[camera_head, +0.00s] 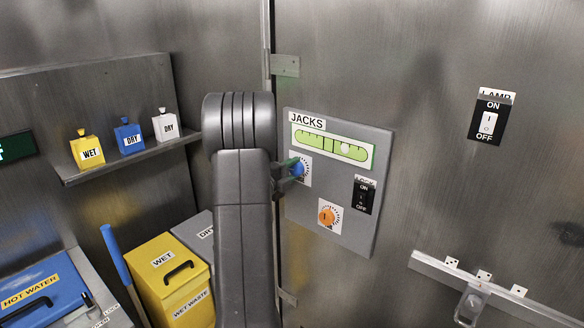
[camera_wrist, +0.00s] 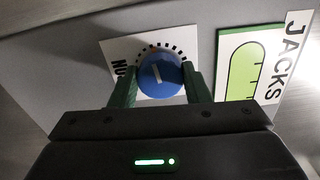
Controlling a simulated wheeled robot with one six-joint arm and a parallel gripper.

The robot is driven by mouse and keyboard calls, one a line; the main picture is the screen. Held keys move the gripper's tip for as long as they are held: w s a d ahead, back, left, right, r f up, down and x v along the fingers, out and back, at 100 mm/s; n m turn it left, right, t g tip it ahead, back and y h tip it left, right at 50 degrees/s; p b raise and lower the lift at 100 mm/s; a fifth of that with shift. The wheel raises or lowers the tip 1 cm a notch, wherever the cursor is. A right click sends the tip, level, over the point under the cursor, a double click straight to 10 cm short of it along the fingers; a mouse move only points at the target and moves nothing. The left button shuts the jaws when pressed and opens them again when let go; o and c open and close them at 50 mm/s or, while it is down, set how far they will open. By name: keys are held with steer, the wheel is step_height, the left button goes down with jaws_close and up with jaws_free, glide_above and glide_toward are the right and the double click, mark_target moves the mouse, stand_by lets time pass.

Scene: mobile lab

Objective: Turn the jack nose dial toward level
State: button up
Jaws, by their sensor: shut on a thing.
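The blue dial (camera_head: 298,167) sits on a white label with tick marks at the left of the JACKS panel (camera_head: 300,222). In the wrist view the blue dial (camera_wrist: 162,74) has a pale pointer line, and its label is partly hidden by a finger. My gripper (camera_wrist: 160,86) has its green fingers on either side of the dial and is shut on it. In the head view my gripper (camera_head: 291,168) partly hides the dial. The green level (camera_head: 333,145) above has its bubble right of the middle marks.
An orange dial (camera_head: 327,216) and a black lock switch (camera_head: 364,195) are on the same panel, below and right of the blue dial. A lamp switch (camera_head: 488,120) is farther right. A shelf (camera_head: 130,157) with small bottles and a yellow wet-waste bin (camera_head: 178,283) stand left.

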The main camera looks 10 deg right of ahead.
steer(key=shift+n, duration=0.3)
steer(key=o, duration=1)
steer(key=shift+a, duration=0.1)
steer(key=b+v, duration=0.3)
steer(key=v, duration=1)
steer(key=shift+s+a, duration=0.25)
steer(key=p+x, duration=0.3)
steer(key=x, duration=1.1)
